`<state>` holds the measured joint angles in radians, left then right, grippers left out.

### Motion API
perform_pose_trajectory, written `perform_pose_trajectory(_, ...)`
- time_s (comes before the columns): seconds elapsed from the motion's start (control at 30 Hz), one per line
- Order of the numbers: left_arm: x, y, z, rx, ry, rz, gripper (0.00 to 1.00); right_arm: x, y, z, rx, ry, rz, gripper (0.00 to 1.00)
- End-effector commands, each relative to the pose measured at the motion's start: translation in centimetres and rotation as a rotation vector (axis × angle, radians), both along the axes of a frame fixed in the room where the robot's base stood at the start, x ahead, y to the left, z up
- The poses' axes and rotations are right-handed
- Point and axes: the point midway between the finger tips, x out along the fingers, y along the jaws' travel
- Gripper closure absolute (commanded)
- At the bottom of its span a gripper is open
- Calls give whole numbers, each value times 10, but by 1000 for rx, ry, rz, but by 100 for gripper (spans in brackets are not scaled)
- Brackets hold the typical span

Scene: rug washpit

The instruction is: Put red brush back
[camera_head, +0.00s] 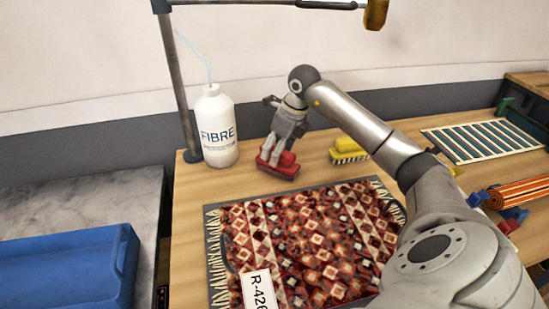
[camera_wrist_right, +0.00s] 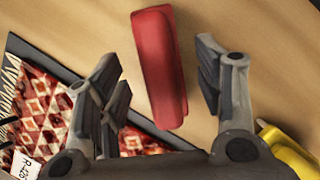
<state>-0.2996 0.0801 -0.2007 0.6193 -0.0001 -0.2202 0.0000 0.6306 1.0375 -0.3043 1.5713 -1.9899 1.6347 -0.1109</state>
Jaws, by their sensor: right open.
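The red brush (camera_head: 279,165) lies on the wooden table behind the rug, just right of the white FIBRE bottle. It also shows in the right wrist view (camera_wrist_right: 160,65), lying between the spread fingers with space on both sides. My right gripper (camera_head: 277,150) is open just above the brush, pointing down; it also shows in the right wrist view (camera_wrist_right: 163,95). Part of the brush is hidden behind the fingers in the head view. My left gripper is not in view.
A patterned rug (camera_head: 310,235) with a tag R-426 lies in front. The FIBRE bottle (camera_head: 217,135) and a metal post (camera_head: 180,90) stand left of the brush. A yellow brush (camera_head: 348,150) lies to the right. A blue tray (camera_head: 70,265) sits at far left.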

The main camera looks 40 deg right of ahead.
Motion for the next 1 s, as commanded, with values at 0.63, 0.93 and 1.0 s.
perform_pose_trajectory(0.63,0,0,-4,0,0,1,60,-22,-6,74,0,1,-1,39)
perform_pose_trajectory(0.93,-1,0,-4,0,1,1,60,-22,-7,73,0,1,-1,39)
perform_pose_trajectory(1.0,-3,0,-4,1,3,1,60,-22,-7,73,0,1,-1,39)
